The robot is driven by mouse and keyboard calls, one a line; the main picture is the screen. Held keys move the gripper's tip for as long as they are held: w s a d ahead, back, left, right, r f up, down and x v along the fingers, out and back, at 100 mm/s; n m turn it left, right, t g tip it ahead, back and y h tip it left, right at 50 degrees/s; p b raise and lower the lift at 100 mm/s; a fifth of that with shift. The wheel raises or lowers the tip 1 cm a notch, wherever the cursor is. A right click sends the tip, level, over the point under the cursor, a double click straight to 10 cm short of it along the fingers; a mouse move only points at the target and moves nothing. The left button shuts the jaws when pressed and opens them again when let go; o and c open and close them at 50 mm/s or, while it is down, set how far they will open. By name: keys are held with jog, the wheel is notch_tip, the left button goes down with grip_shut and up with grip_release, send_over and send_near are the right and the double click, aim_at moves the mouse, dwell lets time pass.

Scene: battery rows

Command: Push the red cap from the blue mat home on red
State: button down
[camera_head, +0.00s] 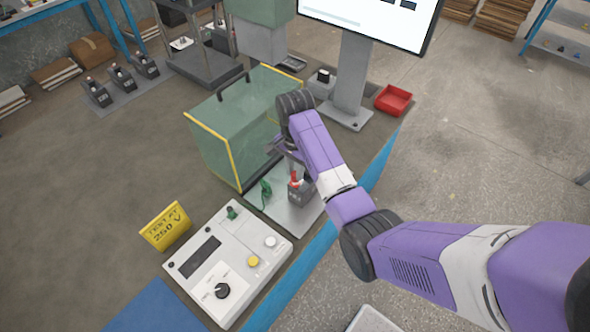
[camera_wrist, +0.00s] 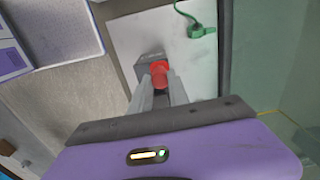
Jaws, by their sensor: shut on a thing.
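The red cap (camera_head: 294,178) is between the fingers of my gripper (camera_wrist: 160,84), which is shut on it. It also shows in the wrist view (camera_wrist: 160,74). The cap is at the top of a small dark grey block (camera_head: 301,194) that stands on a pale plate (camera_head: 283,217). The cap's lower end meets the block, but I cannot tell how deep it sits. The red terminal itself is hidden under the cap. The blue mat (camera_head: 150,308) lies at the bottom left, and its visible part is bare.
A green clip on a cable (camera_head: 266,190) lies left of the block. A green clear-walled box with yellow edges (camera_head: 215,150) stands close behind. A white control panel (camera_head: 228,262) and a yellow "TEST AT 250 V" sign (camera_head: 167,227) are in front. A red tray (camera_head: 393,99) sits at the right.

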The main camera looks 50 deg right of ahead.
jog(key=shift+f, duration=0.9)
dwell(1.4)
jog(key=c, duration=1.2)
grip_release()
jog(key=shift+o, duration=0.6)
jog(key=o, duration=0.4)
jog(key=shift+r, duration=0.1)
jog(key=shift+r, duration=3.45)
